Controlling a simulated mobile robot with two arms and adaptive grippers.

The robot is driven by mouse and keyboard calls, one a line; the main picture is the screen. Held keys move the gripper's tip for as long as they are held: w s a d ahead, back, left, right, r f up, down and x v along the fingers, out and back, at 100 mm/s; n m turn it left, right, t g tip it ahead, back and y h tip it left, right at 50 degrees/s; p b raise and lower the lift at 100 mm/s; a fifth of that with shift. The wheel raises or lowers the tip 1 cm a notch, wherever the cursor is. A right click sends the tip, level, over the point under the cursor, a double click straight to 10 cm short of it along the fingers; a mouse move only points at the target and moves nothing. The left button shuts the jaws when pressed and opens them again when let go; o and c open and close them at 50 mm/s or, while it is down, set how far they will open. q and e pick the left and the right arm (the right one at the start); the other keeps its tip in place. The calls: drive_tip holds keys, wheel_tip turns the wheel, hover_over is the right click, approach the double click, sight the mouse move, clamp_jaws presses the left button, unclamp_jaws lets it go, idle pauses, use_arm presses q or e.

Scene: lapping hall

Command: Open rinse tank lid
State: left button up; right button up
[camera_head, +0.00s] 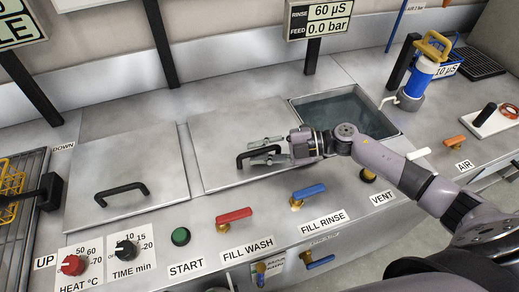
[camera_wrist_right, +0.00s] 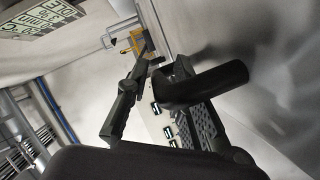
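The rinse tank lid (camera_head: 225,130) is a flat steel plate with a black bar handle (camera_head: 245,158). To its right, the rinse tank (camera_head: 345,108) shows as an open rectangular basin with dark, water-like contents. My right gripper (camera_head: 265,150) is at the handle, with its two fingers spread on either side of it. In the right wrist view the black handle (camera_wrist_right: 210,86) lies close to the fingers, with a gap beside one finger. Contact is not clear. My left gripper is not in view.
Another closed lid (camera_head: 125,170) with a black handle lies to the left. Along the front are a red handle (camera_head: 234,215), a blue handle (camera_head: 309,191), knobs and a green start button (camera_head: 180,236). A blue-and-white canister (camera_head: 420,75) stands right of the basin.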

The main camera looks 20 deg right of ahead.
clamp_jaws()
idle(0.7)
